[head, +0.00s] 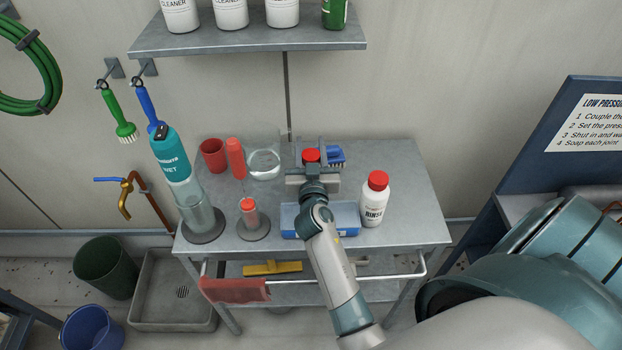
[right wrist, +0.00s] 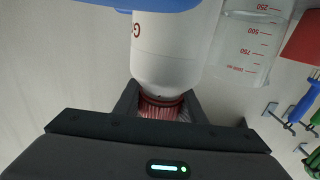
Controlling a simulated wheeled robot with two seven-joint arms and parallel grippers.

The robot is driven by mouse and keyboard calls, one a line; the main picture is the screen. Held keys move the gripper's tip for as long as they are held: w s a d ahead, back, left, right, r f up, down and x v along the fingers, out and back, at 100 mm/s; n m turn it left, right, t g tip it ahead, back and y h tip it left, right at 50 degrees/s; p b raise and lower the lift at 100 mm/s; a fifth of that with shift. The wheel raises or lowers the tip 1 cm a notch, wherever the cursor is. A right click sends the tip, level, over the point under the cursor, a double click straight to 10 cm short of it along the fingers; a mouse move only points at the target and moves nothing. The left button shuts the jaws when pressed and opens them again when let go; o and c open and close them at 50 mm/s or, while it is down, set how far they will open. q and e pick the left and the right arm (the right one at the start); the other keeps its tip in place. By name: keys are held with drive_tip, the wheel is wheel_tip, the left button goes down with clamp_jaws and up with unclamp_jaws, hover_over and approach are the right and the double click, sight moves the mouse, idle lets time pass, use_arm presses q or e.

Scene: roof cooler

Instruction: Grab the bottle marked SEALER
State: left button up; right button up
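My right gripper (head: 311,165) is over the back middle of the grey cart (head: 400,165), at a bottle with a red cap (head: 311,155). In the right wrist view this white bottle (right wrist: 165,50) shows upside down, with its red cap between the two fingers (right wrist: 163,103). I see no gap between fingers and cap, so the gripper looks shut on it. Only a few letters of its label show, so I cannot read SEALER. A second white bottle with a red cap, marked RINSE (head: 374,205), stands apart at the right. My left gripper is not in view.
A blue tray (head: 290,220) lies in front. The cart's right back is clear.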

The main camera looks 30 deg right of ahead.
clamp_jaws()
drive_tip(key=shift+r, duration=0.1)
wheel_tip(320, 180, up, 10)
drive_tip(key=shift+b, duration=0.35)
idle(0.5)
